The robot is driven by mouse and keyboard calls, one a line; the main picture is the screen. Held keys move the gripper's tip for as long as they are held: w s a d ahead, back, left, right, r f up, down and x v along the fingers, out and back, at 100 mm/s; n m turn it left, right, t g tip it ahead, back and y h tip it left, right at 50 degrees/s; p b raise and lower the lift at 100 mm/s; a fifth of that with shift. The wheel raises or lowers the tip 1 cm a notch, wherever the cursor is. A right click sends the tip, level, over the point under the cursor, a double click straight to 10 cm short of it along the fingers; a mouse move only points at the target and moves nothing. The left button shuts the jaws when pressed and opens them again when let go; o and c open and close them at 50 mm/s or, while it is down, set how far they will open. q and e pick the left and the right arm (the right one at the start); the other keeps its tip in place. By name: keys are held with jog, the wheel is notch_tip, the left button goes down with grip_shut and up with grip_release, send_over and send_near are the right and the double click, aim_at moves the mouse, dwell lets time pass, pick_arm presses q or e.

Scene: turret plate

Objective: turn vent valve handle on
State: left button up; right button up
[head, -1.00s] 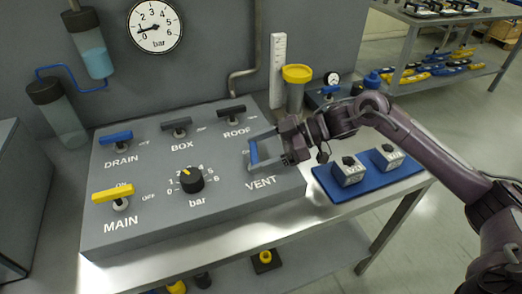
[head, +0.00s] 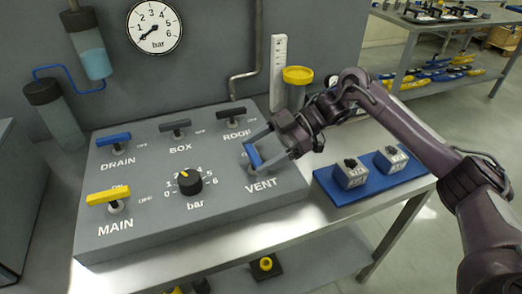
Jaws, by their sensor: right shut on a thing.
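The blue vent valve handle (head: 253,156) stands above the VENT label at the right of the sloped grey panel (head: 140,232). It lies at an angle, its far end toward the upper left and its near end toward the lower right. My right gripper (head: 256,155) is shut on this handle, with one finger at each end of it. The fingers partly cover the handle and the print around it. My left gripper is not in view.
The panel also carries the blue drain handle (head: 114,139), the dark box (head: 175,124) and roof (head: 231,111) handles, the yellow main handle (head: 108,195) and a black knob (head: 189,182). A pressure gauge (head: 154,27) hangs behind. A blue tray (head: 372,181) holds two blocks at right.

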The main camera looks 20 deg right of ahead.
jog(key=o, duration=1)
jog(key=shift+a+f, duration=0.1)
jog(key=shift+f, duration=0.05)
jog(key=v, duration=0.6)
jog(key=shift+a+b, duration=0.1)
jog(key=shift+b, duration=0.3)
jog(key=shift+v, duration=1.05)
